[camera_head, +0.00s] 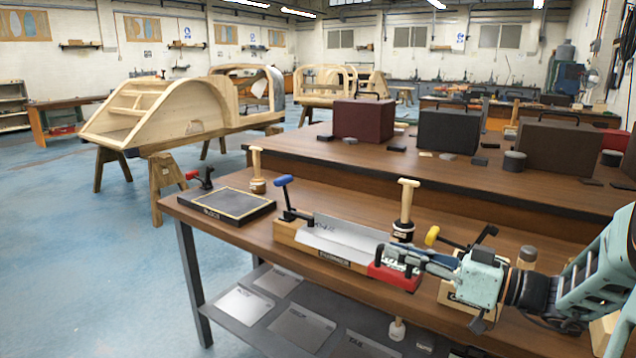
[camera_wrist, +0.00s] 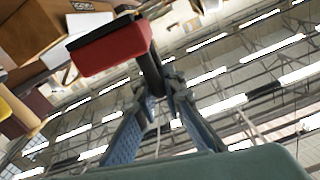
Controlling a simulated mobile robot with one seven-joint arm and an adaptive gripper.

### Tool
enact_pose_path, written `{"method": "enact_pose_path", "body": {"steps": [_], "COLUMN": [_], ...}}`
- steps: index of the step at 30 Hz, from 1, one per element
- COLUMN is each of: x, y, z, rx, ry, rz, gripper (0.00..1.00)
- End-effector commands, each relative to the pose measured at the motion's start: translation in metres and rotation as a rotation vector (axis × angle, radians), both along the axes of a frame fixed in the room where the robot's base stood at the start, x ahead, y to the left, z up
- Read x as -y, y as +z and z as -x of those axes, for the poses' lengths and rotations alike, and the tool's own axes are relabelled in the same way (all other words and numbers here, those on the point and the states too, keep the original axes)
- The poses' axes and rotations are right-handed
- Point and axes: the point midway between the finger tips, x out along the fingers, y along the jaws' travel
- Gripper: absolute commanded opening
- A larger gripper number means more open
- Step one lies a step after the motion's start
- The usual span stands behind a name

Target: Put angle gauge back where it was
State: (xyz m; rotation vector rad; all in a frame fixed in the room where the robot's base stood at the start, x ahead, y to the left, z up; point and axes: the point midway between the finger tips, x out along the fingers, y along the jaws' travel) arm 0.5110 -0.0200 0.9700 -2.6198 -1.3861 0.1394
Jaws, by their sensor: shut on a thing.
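The thing in my gripper, which I take to be the angle gauge, has a red block (camera_head: 394,277) and a dark bar. The red block also shows in the wrist view (camera_wrist: 112,52). My gripper (camera_head: 402,257) is shut on the dark bar (camera_wrist: 150,72), as the wrist view of the fingertips (camera_wrist: 160,95) shows. In the head view the red block is low over the front bench, at the right end of a wooden fixture (camera_head: 290,236) with a bright metal sheet (camera_head: 345,238). I cannot tell whether the block touches the bench or fixture.
A dark framed plate (camera_head: 226,205) lies at the bench's left end. A blue-handled clamp (camera_head: 284,195), a yellow-handled clamp (camera_head: 433,235) and a wooden-handled tool (camera_head: 405,205) stand close by. Dark boxes (camera_head: 448,130) stand on the raised bench behind.

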Motion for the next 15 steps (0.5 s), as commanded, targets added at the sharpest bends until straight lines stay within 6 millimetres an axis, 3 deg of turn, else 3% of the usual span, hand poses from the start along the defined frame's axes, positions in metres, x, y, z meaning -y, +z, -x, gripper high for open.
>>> {"method": "enact_pose_path", "body": {"steps": [1, 6, 15], "x": [-0.003, -0.012, -0.022], "y": [-0.022, -0.087, -0.167], "z": [0.002, 0.008, 0.016], "rx": [-0.008, -0.008, -0.003], "ry": [-0.002, -0.011, -0.023], "rz": [-0.010, -0.009, -0.006], "gripper": [0.00, 0.00, 0.00]}}
